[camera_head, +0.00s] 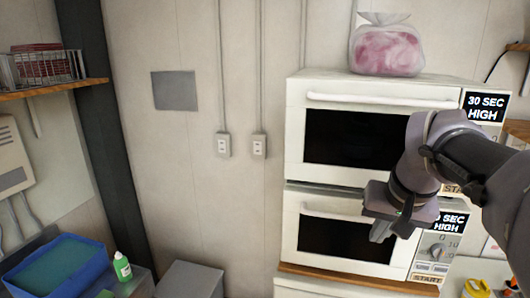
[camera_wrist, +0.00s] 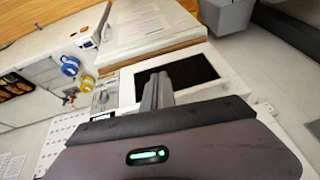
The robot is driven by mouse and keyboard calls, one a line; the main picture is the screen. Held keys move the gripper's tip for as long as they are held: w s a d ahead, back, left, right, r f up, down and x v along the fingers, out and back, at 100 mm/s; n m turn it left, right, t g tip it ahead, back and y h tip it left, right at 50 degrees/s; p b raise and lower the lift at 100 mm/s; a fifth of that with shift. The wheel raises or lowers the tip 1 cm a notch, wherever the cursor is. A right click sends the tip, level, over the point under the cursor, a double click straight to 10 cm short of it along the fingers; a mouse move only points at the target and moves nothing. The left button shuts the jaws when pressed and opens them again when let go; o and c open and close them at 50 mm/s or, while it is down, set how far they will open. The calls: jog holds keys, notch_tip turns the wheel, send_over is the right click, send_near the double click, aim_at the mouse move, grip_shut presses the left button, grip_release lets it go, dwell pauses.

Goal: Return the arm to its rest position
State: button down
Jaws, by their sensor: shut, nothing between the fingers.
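My gripper (camera_head: 381,231) hangs in front of the lower of two stacked white microwaves in the head view, with my arm reaching in from the right edge. In the wrist view my gripper (camera_wrist: 157,92) shows its fingers together, with nothing between them. The upper microwave (camera_head: 298,115) and the lower microwave (camera_head: 290,235) both have their doors closed. My arm covers part of their control panels. I cannot tell how far the fingertips are from the lower door.
A bag of pink stuff (camera_head: 387,48) lies on the upper microwave. A green bottle (camera_head: 122,267), a blue bin (camera_head: 60,268) and a grey box (camera_head: 190,280) are at the lower left. Yellow and blue round items (camera_wrist: 70,66) lie on a counter.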

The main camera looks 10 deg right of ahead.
jog(key=s+a+f+y+b, duration=0.1)
jog(key=s+a+f+b, duration=0.4)
jog(key=f, duration=0.7)
jog(key=s+a+f+y+b, duration=0.1)
jog(key=s+a+f+b, duration=0.4)
jog(key=a+f+b, duration=0.4)
jog(key=s+a+f+n+t+y+b, duration=0.1)
jog(key=s+a+f+b, duration=0.4)
jog(key=f, duration=1)
jog(key=a+b, duration=0.2)
jog(key=b, duration=0.1)
jog(key=shift+a+b, duration=0.15)
jog(key=shift+b, duration=0.2)
jog(key=shift+f, duration=0.1)
